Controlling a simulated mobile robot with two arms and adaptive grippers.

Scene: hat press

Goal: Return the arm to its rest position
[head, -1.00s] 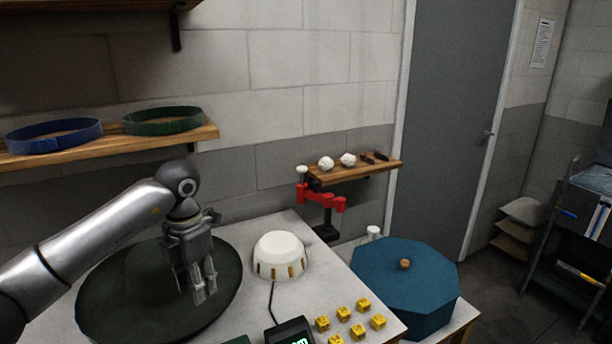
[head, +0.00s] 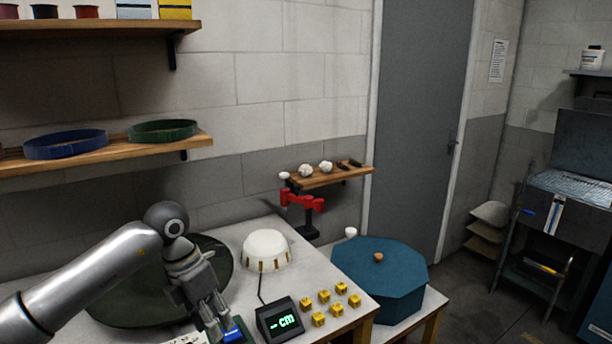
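My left arm comes in from the left, and its gripper (head: 217,318) points down over the front of the table (head: 305,262). Its two fingers show a gap between them, with nothing clearly held. A blue object (head: 233,333) lies right by the fingertips; I cannot tell whether they touch it. A wide dark green hat-shaped disc (head: 125,305) lies behind the arm and is partly hidden by it. My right gripper is not in view.
A white dome (head: 266,248) and a lit display box (head: 280,319) stand right of the gripper, beside several yellow cubes (head: 325,297). A blue octagonal box (head: 382,262) stands further right. Wall shelves (head: 110,152) hold blue and green bands.

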